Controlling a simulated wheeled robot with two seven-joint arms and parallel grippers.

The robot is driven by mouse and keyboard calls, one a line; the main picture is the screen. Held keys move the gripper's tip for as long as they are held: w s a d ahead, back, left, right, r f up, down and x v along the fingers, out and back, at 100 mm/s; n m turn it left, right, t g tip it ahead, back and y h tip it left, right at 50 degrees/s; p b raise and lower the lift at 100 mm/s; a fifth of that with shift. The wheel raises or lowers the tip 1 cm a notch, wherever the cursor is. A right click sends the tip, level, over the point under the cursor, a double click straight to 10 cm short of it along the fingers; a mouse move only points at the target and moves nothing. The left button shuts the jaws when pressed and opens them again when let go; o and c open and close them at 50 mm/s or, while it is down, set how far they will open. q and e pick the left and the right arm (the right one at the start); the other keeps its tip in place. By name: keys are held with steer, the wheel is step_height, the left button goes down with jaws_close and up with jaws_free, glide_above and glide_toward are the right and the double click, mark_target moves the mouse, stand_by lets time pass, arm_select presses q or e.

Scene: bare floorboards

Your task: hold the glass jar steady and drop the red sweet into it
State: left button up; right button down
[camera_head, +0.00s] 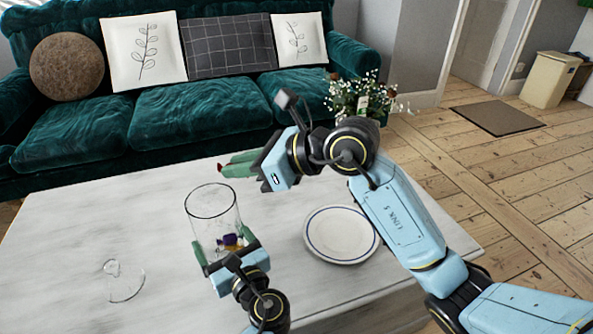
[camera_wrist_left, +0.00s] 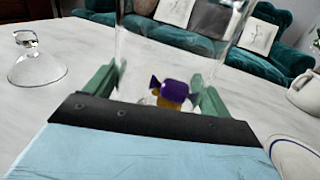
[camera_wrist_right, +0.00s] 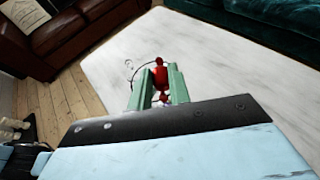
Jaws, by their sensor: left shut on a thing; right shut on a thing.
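The clear glass jar (camera_head: 213,212) stands upright on the pale table, with purple and amber wrapped sweets (camera_head: 229,242) at its bottom. My left gripper (camera_head: 222,258) is shut around the jar's lower part; the left wrist view also shows the jar (camera_wrist_left: 172,50) between the green fingers, with a purple sweet (camera_wrist_left: 174,90) inside. My right gripper (camera_head: 240,166) is above and behind the jar, to its upper right in the head view. In the right wrist view its green fingers are shut on the red sweet (camera_wrist_right: 160,76), with the jar's rim seen beyond and below.
A glass lid (camera_head: 124,279) with a knob lies on the table left of the jar. A white plate (camera_head: 341,234) with a blue rim is to the right. A vase of flowers (camera_head: 363,98) stands at the table's back right. A green sofa (camera_head: 190,110) is behind.

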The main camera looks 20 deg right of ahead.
mark_target(226, 188)
steer(key=shift+w+a+f, duration=0.1)
steer(key=shift+a+f, duration=0.4)
steer(key=shift+f, duration=0.35)
steer(key=shift+w+a+f, duration=0.1)
steer(key=shift+a+f, duration=0.45)
steer(key=shift+f, duration=0.25)
steer(key=shift+w+a+f, duration=0.1)
steer(key=shift+a+f, duration=0.4)
steer(key=shift+f, duration=0.35)
steer(key=c, duration=1.2)
jaws_free()
steer(key=shift+c, duration=0.2)
steer(key=v, duration=1.2)
steer(key=shift+r, duration=0.15)
